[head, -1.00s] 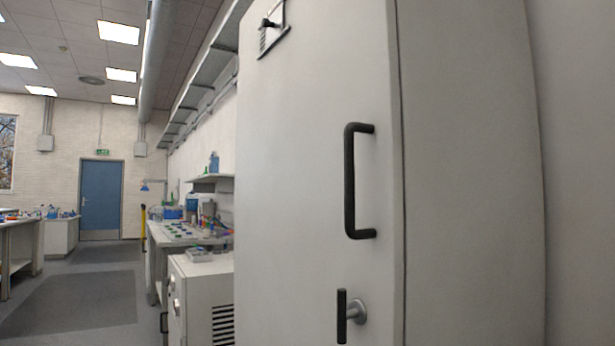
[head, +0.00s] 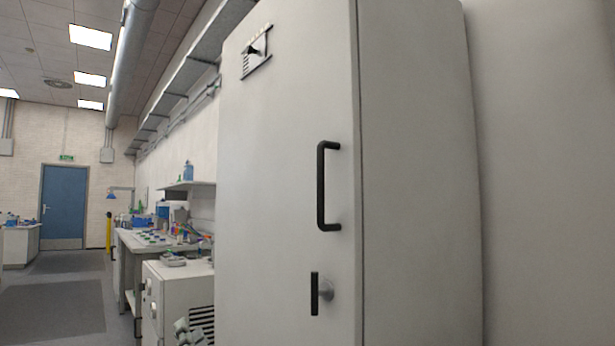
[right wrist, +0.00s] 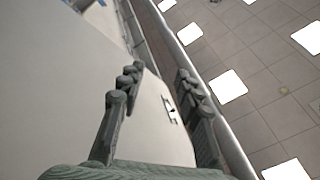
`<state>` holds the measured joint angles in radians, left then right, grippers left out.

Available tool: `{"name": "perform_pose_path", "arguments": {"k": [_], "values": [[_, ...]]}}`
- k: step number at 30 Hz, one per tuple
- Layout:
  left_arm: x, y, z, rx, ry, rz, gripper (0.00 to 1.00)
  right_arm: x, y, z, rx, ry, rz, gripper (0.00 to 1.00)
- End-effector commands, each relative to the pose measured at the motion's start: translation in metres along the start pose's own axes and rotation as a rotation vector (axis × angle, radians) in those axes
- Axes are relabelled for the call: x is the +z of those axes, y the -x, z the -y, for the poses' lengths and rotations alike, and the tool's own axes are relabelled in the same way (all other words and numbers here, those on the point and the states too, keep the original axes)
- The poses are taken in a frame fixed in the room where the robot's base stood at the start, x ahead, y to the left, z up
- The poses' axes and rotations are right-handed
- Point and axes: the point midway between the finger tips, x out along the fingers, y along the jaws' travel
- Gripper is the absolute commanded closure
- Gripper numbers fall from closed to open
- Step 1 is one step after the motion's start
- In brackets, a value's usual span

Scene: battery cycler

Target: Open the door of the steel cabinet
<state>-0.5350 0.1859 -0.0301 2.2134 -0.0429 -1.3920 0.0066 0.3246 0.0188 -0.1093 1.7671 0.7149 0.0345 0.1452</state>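My left gripper is out of view.
A dial plate (head: 256,52) is high on the door. A low white cabinet (head: 178,285) stands left of the steel cabinet, behind my right gripper. A workbench with labware (head: 150,238) stands farther back. Floor at the left (head: 50,310) is clear.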

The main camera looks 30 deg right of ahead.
Motion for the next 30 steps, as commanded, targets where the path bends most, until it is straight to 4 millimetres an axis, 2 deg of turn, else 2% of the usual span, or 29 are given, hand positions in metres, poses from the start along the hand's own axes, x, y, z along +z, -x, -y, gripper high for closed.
{"name": "perform_pose_path", "arguments": {"k": [1, 2, 3, 6, 9, 11, 13, 15, 19, 23, 30], "values": [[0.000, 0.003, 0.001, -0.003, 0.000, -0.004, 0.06, -0.046, -0.030, 0.032, -0.071, -0.099, -0.166, 0.66], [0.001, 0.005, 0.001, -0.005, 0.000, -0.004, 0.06, -0.075, -0.043, 0.047, -0.107, -0.165, -0.265, 0.66], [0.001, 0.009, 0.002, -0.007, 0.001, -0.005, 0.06, -0.115, -0.056, 0.067, -0.155, -0.261, -0.403, 0.66], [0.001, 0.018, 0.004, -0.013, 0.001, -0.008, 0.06, -0.203, -0.069, 0.101, -0.247, -0.515, -0.726, 0.66], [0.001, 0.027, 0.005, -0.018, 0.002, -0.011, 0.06, -0.270, -0.066, 0.119, -0.298, -0.786, -1.017, 0.66], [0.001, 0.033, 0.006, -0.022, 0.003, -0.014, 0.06, -0.296, -0.061, 0.126, -0.304, -0.947, -1.169, 0.66], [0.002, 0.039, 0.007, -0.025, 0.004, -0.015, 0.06, -0.313, -0.056, 0.132, -0.288, -1.117, -1.315, 0.66], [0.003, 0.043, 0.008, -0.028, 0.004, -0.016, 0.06, -0.319, -0.052, 0.138, -0.255, -1.261, -1.427, 0.66], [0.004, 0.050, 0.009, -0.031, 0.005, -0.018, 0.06, -0.318, -0.047, 0.150, -0.183, -1.434, -1.553, 0.66], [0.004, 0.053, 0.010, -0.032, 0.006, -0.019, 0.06, -0.317, -0.044, 0.154, -0.144, -1.502, -1.604, 0.66], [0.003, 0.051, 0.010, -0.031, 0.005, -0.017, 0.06, -0.337, -0.048, 0.131, -0.139, -1.503, -1.614, 0.66]]}}
